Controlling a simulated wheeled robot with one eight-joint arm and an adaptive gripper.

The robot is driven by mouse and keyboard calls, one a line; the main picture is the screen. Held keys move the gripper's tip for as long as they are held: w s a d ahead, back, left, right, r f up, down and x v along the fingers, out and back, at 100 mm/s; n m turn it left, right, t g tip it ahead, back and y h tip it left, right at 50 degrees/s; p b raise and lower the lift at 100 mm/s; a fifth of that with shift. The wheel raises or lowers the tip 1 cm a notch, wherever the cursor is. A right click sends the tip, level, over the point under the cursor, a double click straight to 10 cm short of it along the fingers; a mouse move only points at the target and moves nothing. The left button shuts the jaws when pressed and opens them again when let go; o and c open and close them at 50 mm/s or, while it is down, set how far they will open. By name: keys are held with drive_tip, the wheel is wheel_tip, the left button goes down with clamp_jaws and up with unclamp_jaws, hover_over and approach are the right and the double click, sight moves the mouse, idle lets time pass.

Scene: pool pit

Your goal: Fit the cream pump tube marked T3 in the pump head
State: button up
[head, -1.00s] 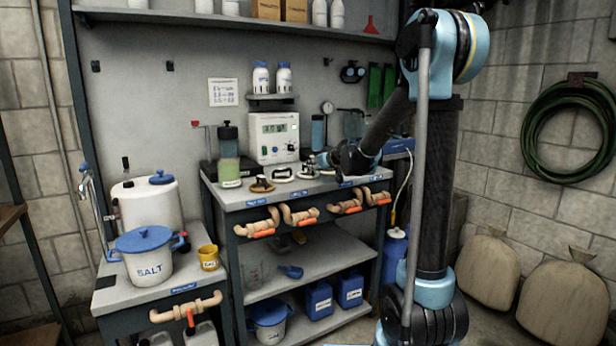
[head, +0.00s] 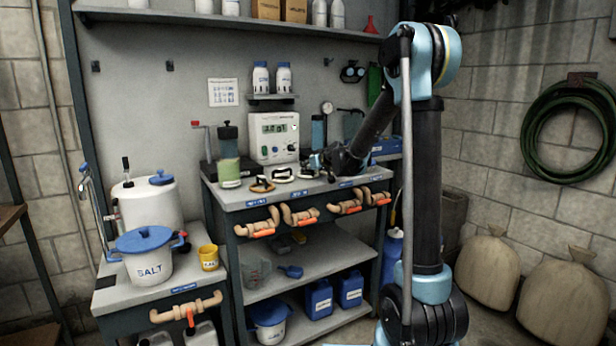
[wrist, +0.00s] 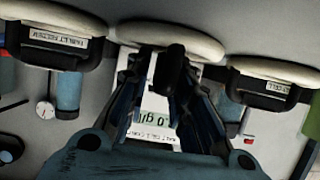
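Three small loop-shaped pieces that look like the pump tubes lie in a row on the bench top. In the head view they are a tan one (head: 262,184), a cream one (head: 283,174) and another cream one partly hidden by my gripper (head: 318,163). The wrist view shows cream loops at left (wrist: 50,12), middle (wrist: 165,38) and right (wrist: 275,70). The outer two carry black clips with labels I cannot read surely. I cannot make out the T3 mark or pump head.
A white instrument with a display (head: 272,136) stands behind the loops, beside a container of greenish liquid (head: 229,165). Tan pipe fittings with orange handles (head: 301,215) line the bench front. A salt bucket (head: 145,258) stands on the lower left bench.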

clamp_jaws()
drive_tip(key=shift+r, duration=0.1)
